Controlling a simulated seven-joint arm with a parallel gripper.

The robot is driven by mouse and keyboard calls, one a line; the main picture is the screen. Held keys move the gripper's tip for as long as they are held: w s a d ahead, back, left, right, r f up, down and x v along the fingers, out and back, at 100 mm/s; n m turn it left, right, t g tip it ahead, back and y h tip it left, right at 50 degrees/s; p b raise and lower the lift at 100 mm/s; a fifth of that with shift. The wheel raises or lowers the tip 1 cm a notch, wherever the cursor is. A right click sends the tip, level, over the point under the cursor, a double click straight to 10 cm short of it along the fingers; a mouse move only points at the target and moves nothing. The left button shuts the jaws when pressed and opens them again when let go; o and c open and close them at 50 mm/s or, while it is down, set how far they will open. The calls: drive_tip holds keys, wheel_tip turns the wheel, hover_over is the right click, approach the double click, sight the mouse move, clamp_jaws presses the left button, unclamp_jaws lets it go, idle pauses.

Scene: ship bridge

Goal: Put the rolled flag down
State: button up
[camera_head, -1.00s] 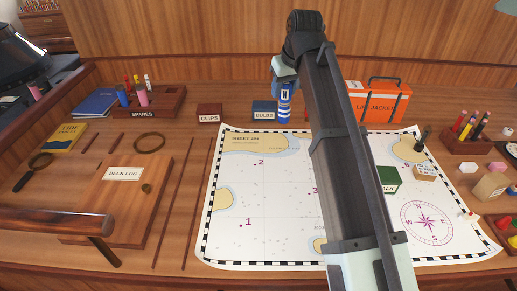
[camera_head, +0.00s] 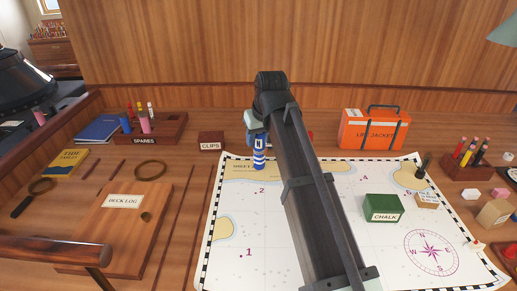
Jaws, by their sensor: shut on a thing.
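The rolled flag (camera_head: 259,154) is a small upright roll with blue and white bands and a white mark near its top. It is near the chart's top edge, left of my arm. My gripper (camera_head: 257,132) is shut on its upper part, mostly hidden behind my dark arm link. The flag's lower end appears at the chart's top border; I cannot tell whether it touches the surface. The chart (camera_head: 232,221) lies flat on the wooden desk.
A CLIPS box (camera_head: 211,141) stands left of the flag. The SPARES rack (camera_head: 159,134) is farther left. An orange life jacket case (camera_head: 373,129) stands at the back right. A green CHALK box (camera_head: 383,208) sits on the chart. The BULBS box is mostly hidden behind my arm.

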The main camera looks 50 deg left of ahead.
sight(258, 148)
drive_tip(key=shift+f, duration=1.9)
drive_tip(key=shift+f, duration=0.1)
drive_tip(key=o, duration=1.1)
drive_tip(key=v, duration=1.2)
drive_tip(key=shift+w, duration=0.15)
